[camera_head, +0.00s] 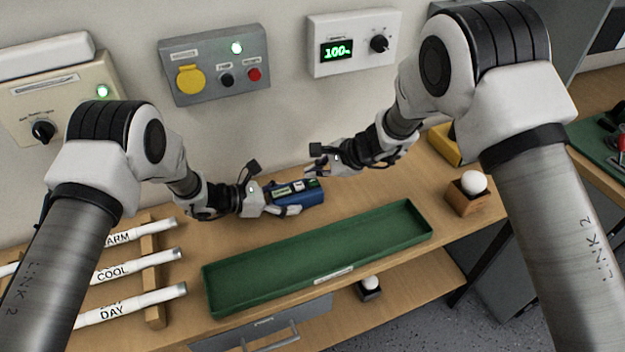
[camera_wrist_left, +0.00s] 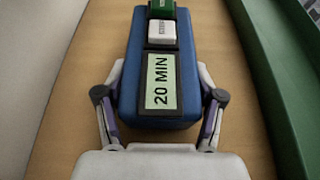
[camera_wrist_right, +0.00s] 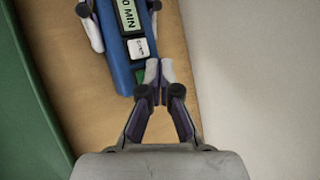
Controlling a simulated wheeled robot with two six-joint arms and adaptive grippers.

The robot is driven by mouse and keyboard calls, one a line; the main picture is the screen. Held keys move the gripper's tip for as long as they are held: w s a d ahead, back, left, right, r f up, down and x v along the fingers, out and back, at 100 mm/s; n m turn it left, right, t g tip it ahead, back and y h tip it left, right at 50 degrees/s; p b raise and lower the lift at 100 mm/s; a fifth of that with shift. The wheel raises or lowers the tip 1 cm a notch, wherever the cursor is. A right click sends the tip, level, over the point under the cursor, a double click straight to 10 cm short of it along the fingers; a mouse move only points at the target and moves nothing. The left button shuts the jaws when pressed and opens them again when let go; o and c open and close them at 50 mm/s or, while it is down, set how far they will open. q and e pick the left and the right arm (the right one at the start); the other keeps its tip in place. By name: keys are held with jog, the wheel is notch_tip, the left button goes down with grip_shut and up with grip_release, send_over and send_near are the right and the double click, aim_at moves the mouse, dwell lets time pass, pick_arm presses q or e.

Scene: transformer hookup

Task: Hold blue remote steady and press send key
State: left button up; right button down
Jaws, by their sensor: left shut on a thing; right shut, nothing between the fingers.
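The blue remote (camera_head: 312,194) lies on the wooden bench in the head view. Its display reads "20 MIN" in the left wrist view (camera_wrist_left: 161,82). A white key (camera_wrist_left: 162,31) and a green key (camera_wrist_left: 162,8) sit beyond the display. My left gripper (camera_head: 284,203) is shut on the remote, one finger along each side. My right gripper (camera_head: 314,165) is shut and empty. In the right wrist view its fingertips (camera_wrist_right: 152,72) are beside the white key (camera_wrist_right: 139,47) and overlap the green key (camera_wrist_right: 139,75), partly hiding it. I cannot tell whether they touch it.
A long green tray (camera_head: 418,240) lies in front of the remote. White labelled tubes (camera_head: 130,269) rest on a wooden rack at the left. A white ball on a wooden block (camera_head: 468,205) stands at the right. Control boxes (camera_head: 213,65) hang on the wall behind.

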aim_at(315, 182)
pick_arm(q)
jog(key=shift+f, duration=0.1)
pick_arm(e)
jog(key=shift+f, duration=0.3)
jog(key=shift+f, duration=0.4)
dwell(0.4)
jog(key=shift+r, duration=0.85)
jog(key=shift+r, duration=2.5)
